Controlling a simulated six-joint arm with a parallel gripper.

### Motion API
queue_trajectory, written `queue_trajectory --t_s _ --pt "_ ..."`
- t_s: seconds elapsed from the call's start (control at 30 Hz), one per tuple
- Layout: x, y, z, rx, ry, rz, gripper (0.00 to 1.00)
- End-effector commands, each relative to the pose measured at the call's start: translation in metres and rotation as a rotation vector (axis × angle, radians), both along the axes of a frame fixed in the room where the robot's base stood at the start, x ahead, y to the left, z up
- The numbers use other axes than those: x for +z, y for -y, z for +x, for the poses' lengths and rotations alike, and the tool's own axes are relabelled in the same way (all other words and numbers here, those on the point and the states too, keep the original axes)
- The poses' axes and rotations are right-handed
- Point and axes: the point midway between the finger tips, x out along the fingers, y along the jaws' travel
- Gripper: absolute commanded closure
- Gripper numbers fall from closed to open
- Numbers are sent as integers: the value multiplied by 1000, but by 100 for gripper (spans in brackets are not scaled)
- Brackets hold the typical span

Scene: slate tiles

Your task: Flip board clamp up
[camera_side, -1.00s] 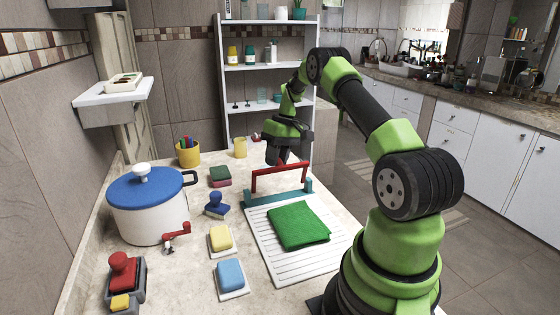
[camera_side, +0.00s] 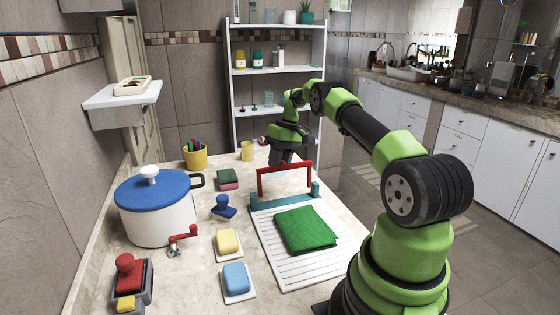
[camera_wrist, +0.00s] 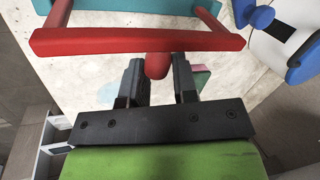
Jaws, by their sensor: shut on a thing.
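The board clamp (camera_side: 284,167) is a red bar with two side arms on a teal base (camera_side: 282,201) at the far end of the white slatted board (camera_side: 284,268). It stands raised from the board. The red bar also crosses the wrist view (camera_wrist: 105,42). My gripper (camera_side: 283,160) is at the middle of the bar, on its far side. In the wrist view, my gripper (camera_wrist: 157,78) is shut on the clamp's red knob (camera_wrist: 157,65). The fingers hide part of the knob.
A folded green cloth (camera_side: 305,230) lies on the board. Left of it are a yellow sponge (camera_side: 228,241), a blue sponge (camera_side: 236,277), a blue stamp (camera_side: 223,206) and a blue-lidded pot (camera_side: 155,205). A white shelf (camera_side: 276,108) stands behind.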

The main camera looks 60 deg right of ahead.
Motion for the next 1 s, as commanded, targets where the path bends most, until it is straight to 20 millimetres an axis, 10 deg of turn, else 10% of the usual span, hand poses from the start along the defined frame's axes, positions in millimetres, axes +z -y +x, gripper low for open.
queue_trajectory --t_s 0.17,0.2,0.3,0.77,1.0 --pt "-4 8 -5 8 -6 -32 100" --pt "-4 8 -5 8 -6 -32 69" --pt "-4 8 -4 7 -6 -31 53" --pt "0 6 -3 6 -3 -26 53" --pt "36 7 -2 6 1 -31 53"
